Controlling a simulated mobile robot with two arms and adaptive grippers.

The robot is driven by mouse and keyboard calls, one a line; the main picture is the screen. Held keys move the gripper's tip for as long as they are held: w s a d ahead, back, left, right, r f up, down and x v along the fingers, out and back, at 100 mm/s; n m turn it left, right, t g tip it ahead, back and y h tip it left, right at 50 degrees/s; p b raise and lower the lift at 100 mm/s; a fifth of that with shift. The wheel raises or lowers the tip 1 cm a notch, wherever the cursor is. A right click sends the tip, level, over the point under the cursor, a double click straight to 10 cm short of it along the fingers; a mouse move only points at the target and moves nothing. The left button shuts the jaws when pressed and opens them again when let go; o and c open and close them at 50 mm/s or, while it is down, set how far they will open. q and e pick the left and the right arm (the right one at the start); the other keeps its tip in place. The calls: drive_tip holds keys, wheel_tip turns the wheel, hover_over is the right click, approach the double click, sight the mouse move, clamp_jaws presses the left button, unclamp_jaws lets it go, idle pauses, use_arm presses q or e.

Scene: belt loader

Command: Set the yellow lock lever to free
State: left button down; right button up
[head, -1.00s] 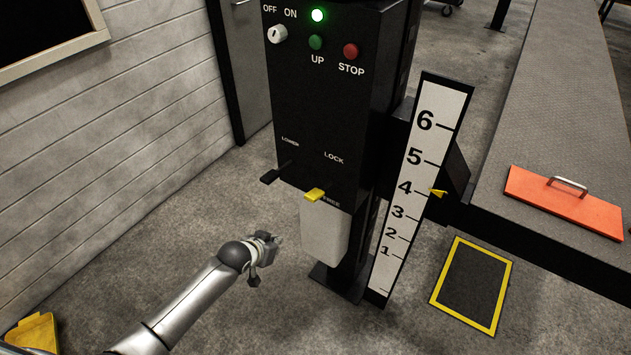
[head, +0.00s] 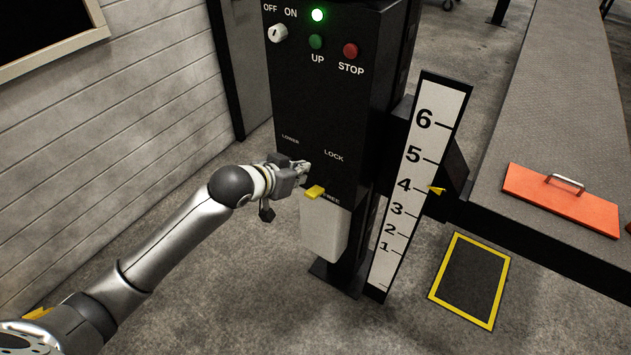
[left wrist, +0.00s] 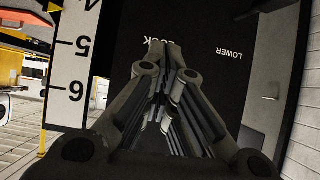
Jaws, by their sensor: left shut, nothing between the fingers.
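The yellow lock lever (head: 314,192) sticks out low on the front of the black control box (head: 325,110). It sits beside the FREE label, below the LOCK label. My left gripper (head: 306,167) is shut and empty, close to the box front, just above and left of the yellow lever. Whether it touches the box or lever I cannot tell. In the left wrist view my shut fingers (left wrist: 172,70) point at the box face near the LOCK label, and the yellow lever is not visible there. The black LOWER lever is hidden behind my gripper. My right gripper is not in view.
A height scale (head: 415,185) stands to the right, with the belt (head: 560,110) beyond. Floor left of the box is clear.

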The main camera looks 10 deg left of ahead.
use_arm(q)
drive_tip(key=p, duration=0.2)
hover_over(315, 191)
drive_tip(key=f, duration=0.5)
drive_tip(key=shift+w+d, duration=0.25)
drive_tip(key=shift+w, duration=0.15)
drive_tip(key=f+p, duration=0.1)
drive_tip(key=f, duration=0.2)
drive_tip(key=shift+s+f, duration=0.1)
drive_tip(key=shift+s, duration=0.1)
drive_tip(key=shift+s+a+f, duration=0.15)
drive_tip(key=shift+s+f, duration=0.1)
drive_tip(key=shift+f, duration=0.3)
